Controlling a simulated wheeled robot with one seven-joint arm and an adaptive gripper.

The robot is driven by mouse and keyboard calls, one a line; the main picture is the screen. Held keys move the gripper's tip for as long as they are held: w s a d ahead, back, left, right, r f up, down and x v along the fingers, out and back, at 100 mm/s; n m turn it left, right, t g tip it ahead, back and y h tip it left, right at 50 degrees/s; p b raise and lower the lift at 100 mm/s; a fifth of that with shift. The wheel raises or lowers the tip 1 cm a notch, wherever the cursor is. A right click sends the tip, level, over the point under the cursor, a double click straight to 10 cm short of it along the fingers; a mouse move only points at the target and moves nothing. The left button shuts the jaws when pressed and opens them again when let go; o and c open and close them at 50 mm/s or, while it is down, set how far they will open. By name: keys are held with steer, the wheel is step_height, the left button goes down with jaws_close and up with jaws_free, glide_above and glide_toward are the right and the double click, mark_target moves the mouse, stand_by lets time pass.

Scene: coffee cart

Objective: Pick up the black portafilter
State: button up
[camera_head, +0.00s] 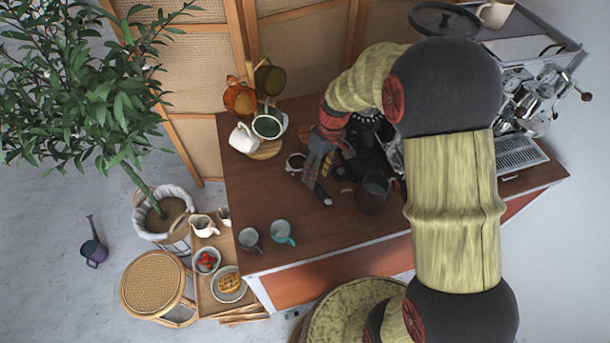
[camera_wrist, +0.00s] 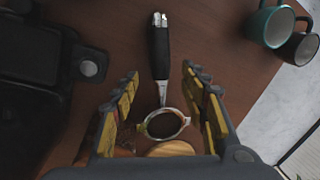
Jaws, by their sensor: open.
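The black portafilter lies on the brown counter. In the wrist view its black handle (camera_wrist: 160,53) points away from my gripper, with a silver end cap, and its round metal basket (camera_wrist: 163,124) sits nearer, dark inside. In the head view the basket (camera_head: 296,162) shows left of my gripper (camera_head: 317,165), and part of the handle is hidden by the gripper. My gripper (camera_wrist: 161,85) is open, with its yellow-padded fingers on either side of the portafilter's neck and basket. Visible gaps separate the fingers from it in the wrist view.
A teal mug (camera_head: 281,232) and a dark mug (camera_head: 249,238) stand near the counter's front edge. A dark pitcher (camera_head: 373,193) stands right of my gripper. A white jug (camera_head: 243,138) and cups stand at the back left. The espresso machine (camera_head: 520,95) is at the right.

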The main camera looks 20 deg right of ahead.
steer(key=f, duration=0.4)
steer(key=shift+s+a+f+b, duration=0.1)
steer(key=shift+s+a+b, duration=0.25)
steer(key=shift+b, duration=0.05)
steer(key=shift+c, duration=0.9)
jaws_close()
